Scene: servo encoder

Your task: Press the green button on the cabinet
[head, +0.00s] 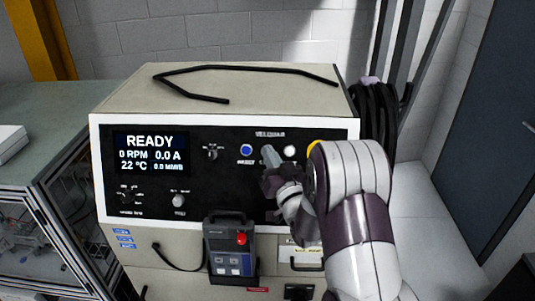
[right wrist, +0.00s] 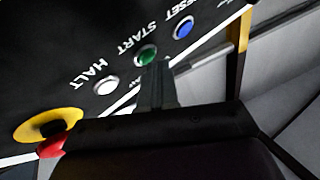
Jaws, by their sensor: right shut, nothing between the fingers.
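The cabinet (head: 228,104) stands in front of me with a black front panel. The green button (right wrist: 147,54), labelled START, shows in the right wrist view between the white HALT button and the blue button. My left gripper is not in view.
The blue button (head: 246,149) and white button (head: 290,150) flank the fingertips. A yellow ring with a red part (right wrist: 50,130) lies near HALT. A pendant with a red knob (head: 230,245) hangs on the cabinet front. A black cable (head: 215,68) lies on top.

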